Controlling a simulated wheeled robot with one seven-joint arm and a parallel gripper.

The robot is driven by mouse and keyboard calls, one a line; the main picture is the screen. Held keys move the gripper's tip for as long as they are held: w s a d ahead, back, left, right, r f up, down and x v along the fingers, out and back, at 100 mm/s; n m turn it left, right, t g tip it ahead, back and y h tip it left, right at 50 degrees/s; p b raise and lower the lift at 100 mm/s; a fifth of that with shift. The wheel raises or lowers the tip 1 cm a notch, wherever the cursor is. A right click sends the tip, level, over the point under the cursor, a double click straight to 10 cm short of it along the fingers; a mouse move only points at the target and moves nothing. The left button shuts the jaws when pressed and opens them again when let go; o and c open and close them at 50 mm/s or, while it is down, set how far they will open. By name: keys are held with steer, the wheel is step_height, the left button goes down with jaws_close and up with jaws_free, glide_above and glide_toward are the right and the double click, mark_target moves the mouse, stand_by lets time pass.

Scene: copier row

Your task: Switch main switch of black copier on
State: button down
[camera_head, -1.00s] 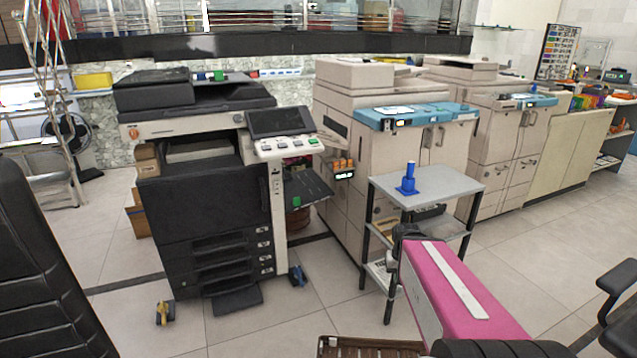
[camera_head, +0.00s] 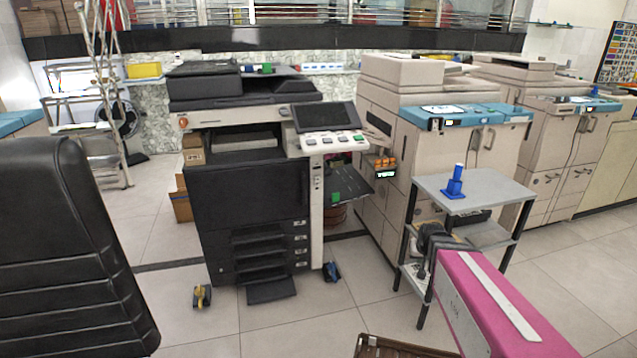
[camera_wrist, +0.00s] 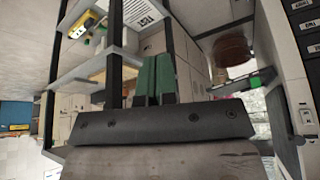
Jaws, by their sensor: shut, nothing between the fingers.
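The black copier (camera_head: 250,190) stands left of centre in the head view, with a light panel of buttons and a dark screen (camera_head: 326,117) on top. A round orange button (camera_head: 183,122) sits at its upper left, and small marks show on its light front column (camera_head: 317,200). I cannot tell which part is the main switch. In the wrist view, part of the copier's dark drawer front (camera_wrist: 302,50) shows at the right edge. My gripper (camera_wrist: 155,60) has its two green fingers together and empty, apart from the copier. In the head view its fingers cannot be made out.
A grey trolley (camera_head: 480,190) with a blue stamp-like object (camera_head: 455,185) stands right of the copier, close to my arm. A black chair (camera_head: 70,250) fills the left front. Beige copiers (camera_head: 400,170) stand behind the trolley. Floor before the black copier is mostly clear.

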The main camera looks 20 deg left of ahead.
mark_target(317, 178)
steer(key=w+a+n+t+y, duration=0.1)
steer(key=w+a+t, duration=0.3)
steer(key=w+a, duration=0.5)
steer(key=w+a+r+n+t+y, duration=0.1)
steer(key=w+a+r+t+y, duration=0.1)
steer(key=a, duration=0.8)
steer(key=w+a+r+n+t+y, duration=0.1)
steer(key=w+a+r+t+y, duration=0.1)
steer(key=a, duration=0.8)
steer(key=w+a+r+n+t+y, duration=0.2)
steer(key=w+a+t+y, duration=0.2)
steer(key=a, duration=0.6)
steer(key=shift+a+r+y, duration=0.35)
steer(key=shift+r+y, duration=0.05)
steer(key=shift+y, duration=0.2)
steer(key=shift+w, duration=0.1)
steer(key=x, duration=1.3)
steer(key=shift+w+a+r, duration=0.15)
steer(key=shift+w, duration=0.2)
steer(key=shift+w, duration=0.1)
